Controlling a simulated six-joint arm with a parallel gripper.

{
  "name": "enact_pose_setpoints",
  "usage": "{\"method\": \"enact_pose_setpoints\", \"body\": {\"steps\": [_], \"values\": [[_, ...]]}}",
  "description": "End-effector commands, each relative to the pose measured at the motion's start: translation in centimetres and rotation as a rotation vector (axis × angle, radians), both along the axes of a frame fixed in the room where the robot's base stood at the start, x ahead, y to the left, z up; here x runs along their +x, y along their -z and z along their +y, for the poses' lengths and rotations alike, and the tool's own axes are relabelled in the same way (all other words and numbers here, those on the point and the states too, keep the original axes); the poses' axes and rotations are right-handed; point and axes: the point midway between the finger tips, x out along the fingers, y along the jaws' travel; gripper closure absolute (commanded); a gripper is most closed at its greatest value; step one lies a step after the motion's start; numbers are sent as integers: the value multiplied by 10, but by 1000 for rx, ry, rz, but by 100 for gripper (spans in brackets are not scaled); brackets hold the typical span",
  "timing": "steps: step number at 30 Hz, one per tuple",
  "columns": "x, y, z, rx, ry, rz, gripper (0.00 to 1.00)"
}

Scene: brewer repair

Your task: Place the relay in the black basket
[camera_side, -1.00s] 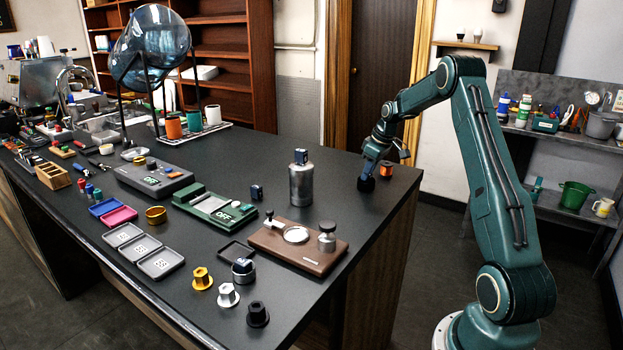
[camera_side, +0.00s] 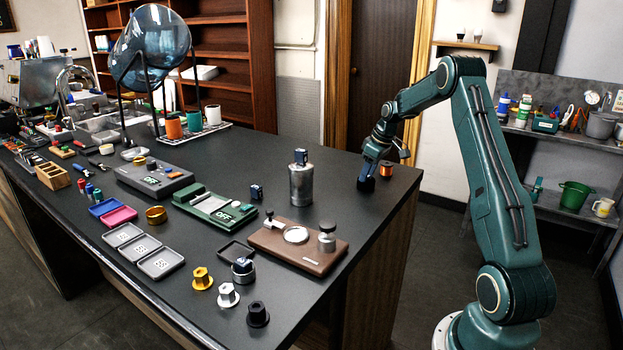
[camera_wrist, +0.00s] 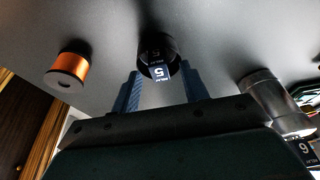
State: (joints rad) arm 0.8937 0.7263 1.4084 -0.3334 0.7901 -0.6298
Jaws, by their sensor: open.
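A dark blue relay (camera_wrist: 160,73) with a white "5" label is between my gripper's fingertips in the wrist view. The small round black basket (camera_wrist: 153,46) is directly behind it. The relay appears to be at the basket's mouth or partly inside; how deep it sits is hidden. In the side view the black basket (camera_side: 366,186) is on the counter's right part, and my gripper (camera_side: 368,176) points down right above it. My gripper's blue fingers (camera_wrist: 160,80) are open, one on each side of the relay. The relay is hidden in the side view.
An orange spool (camera_side: 386,170) stands just behind the basket. A metal canister (camera_side: 301,185) with another relay (camera_side: 300,157) on top stands to the left. More blue relays (camera_side: 257,192) and a brown fixture (camera_side: 270,244) are nearer.

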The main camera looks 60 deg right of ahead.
Motion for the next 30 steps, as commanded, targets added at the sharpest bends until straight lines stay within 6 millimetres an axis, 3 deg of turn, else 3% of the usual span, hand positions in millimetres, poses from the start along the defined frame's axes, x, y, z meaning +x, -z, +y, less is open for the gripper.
{"method": "enact_pose_setpoints", "body": {"steps": [21, 30], "values": [[0, -65, 0, -1, -1, -2, 55], [0, -70, 0, 0, 0, 0, 55]]}}
